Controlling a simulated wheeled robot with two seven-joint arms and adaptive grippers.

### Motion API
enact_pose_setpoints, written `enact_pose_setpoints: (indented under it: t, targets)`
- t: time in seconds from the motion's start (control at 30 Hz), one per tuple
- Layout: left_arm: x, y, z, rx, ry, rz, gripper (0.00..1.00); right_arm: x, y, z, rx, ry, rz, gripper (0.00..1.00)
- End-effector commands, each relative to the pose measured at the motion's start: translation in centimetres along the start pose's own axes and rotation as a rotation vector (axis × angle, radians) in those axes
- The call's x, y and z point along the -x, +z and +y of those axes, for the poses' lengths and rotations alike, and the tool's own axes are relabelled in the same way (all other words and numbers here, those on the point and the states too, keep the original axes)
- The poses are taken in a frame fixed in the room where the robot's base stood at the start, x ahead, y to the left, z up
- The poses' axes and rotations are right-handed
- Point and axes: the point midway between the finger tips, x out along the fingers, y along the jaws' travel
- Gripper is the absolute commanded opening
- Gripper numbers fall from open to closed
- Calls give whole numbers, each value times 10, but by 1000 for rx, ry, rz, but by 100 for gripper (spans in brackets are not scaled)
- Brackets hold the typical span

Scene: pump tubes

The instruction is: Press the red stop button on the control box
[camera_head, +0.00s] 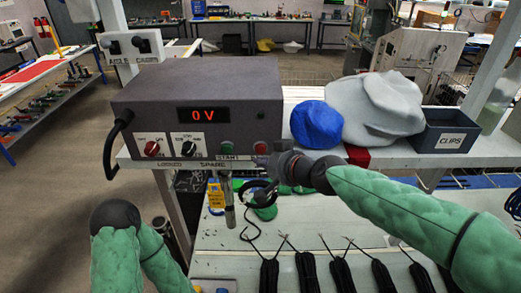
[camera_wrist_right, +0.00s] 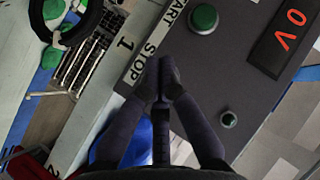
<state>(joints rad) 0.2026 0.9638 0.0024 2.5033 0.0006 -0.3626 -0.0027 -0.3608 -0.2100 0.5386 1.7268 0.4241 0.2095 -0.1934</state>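The grey control box (camera_head: 200,105) stands on the white bench and its display (camera_head: 204,115) reads "0 V". The red stop button (camera_head: 260,148) shows at the right end of its front face, just above my right gripper (camera_head: 268,160). A green button (camera_head: 226,148) is to its left, over the START label. In the right wrist view my right gripper (camera_wrist_right: 164,64) has its fingers together and empty. Its tips are at the STOP label (camera_wrist_right: 148,52) and hide the red button, so I cannot tell whether they touch it. My left gripper does not show.
The box also has a red knob (camera_head: 152,148) and a black knob (camera_head: 189,148). A blue cloth (camera_head: 316,124), a grey cloth (camera_head: 375,107) and a CLIPS bin (camera_head: 447,136) lie right of it. Below, a black ring (camera_head: 258,192) and several black cables (camera_head: 307,270) occupy the lower surface.

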Motion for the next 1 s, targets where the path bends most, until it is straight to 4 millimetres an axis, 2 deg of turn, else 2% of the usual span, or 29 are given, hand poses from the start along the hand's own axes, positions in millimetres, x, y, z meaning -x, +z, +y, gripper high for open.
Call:
enact_pose_setpoints:
  t: [0.4, 1.0]
  targets:
    - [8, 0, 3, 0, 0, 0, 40, 22, 21, -9, 0, 0, -1, 0]
    - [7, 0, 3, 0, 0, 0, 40, 22, 22, -9, 0, 0, -1, 0]
